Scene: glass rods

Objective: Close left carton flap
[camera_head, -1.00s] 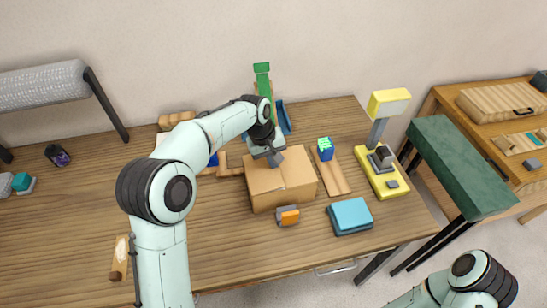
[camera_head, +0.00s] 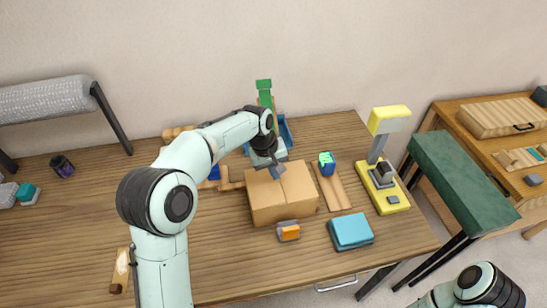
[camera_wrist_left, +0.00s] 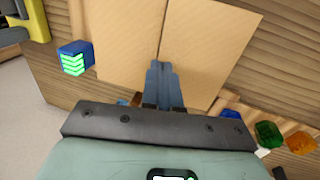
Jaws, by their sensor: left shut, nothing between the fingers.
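The cardboard carton (camera_head: 284,205) stands on the table in the middle of the head view. Its top shows two panels with a seam between them, lying about flat; they also fill the top of the left wrist view (camera_wrist_left: 205,45). My left gripper (camera_head: 279,172) is shut and empty over the far edge of the carton top, near the seam. In the left wrist view its closed fingers (camera_wrist_left: 161,75) point at the seam; I cannot tell whether they touch the cardboard. My right gripper is out of view; only part of that arm shows at bottom right.
A blue block with green marks (camera_head: 327,163) and a wooden board (camera_head: 334,190) stand right of the carton. An orange-grey item (camera_head: 288,231) and a teal box (camera_head: 351,231) lie in front. A yellow lamp-like stand (camera_head: 388,160) is farther right.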

